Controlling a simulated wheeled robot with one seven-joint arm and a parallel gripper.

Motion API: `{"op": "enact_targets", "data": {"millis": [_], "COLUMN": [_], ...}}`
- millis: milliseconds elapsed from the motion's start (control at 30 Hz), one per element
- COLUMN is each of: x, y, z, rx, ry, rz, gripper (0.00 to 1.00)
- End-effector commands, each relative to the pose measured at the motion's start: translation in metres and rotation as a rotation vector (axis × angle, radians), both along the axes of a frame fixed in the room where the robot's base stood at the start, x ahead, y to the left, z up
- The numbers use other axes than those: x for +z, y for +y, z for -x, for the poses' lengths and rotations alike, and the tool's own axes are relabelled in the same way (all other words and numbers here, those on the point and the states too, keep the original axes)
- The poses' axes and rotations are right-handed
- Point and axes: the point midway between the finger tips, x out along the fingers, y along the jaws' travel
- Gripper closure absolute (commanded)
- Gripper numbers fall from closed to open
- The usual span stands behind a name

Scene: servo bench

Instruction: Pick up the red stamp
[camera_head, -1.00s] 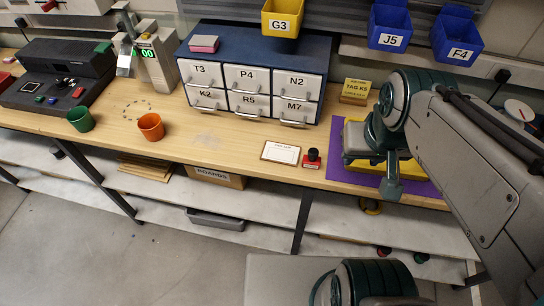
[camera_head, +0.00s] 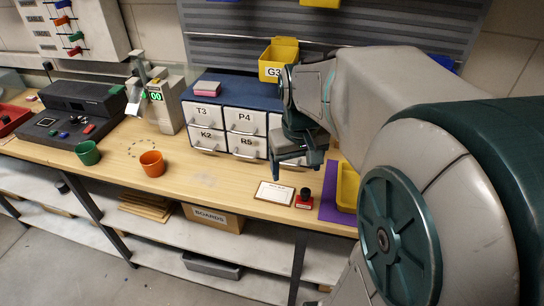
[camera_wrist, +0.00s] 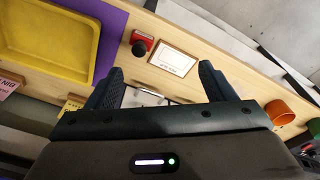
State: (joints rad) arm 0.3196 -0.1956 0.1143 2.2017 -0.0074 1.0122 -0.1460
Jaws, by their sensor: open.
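The red stamp (camera_head: 304,198) has a black knob on top and stands upright on the bench near its front edge, just right of a white card in a wooden frame (camera_head: 274,193). In the wrist view the red stamp (camera_wrist: 142,42) shows beyond my fingertips, left of the framed card (camera_wrist: 173,57). My gripper (camera_wrist: 161,82) is open and empty, its two dark fingers spread apart. In the head view my gripper (camera_head: 296,165) hangs above the bench in front of the drawers, apart from the stamp.
A yellow tray (camera_head: 347,187) on a purple mat (camera_head: 328,205) lies right of the stamp, partly hidden by my arm. The drawer cabinet (camera_head: 223,118) stands behind. An orange cup (camera_head: 152,163) and a green cup (camera_head: 88,153) stand left. The bench between cup and card is clear.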

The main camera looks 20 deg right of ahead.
Motion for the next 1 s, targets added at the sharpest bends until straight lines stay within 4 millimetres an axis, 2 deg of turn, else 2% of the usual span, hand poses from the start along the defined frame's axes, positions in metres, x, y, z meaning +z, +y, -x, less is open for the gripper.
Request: {"op": "enact_targets", "data": {"millis": [33, 100, 200, 333, 467, 800, 1000], "x": [-0.012, -0.02, -0.03, -0.037, -0.048, -0.11, -0.125], "y": [-0.013, -0.028, -0.045, -0.059, -0.064, -0.063, -0.062], "z": [-0.011, -0.024, -0.036, -0.045, -0.048, -0.047, -0.047], "rx": [-0.015, -0.022, -0.031, -0.035, -0.037, -0.036, -0.036], "ry": [0.028, 0.057, 0.087, 0.108, 0.116, 0.117, 0.113], "rz": [-0.008, -0.02, -0.035, -0.051, -0.057, -0.057, -0.056], "gripper": [0.23, 0.23, 0.23, 0.23, 0.23, 0.23, 0.23]}}
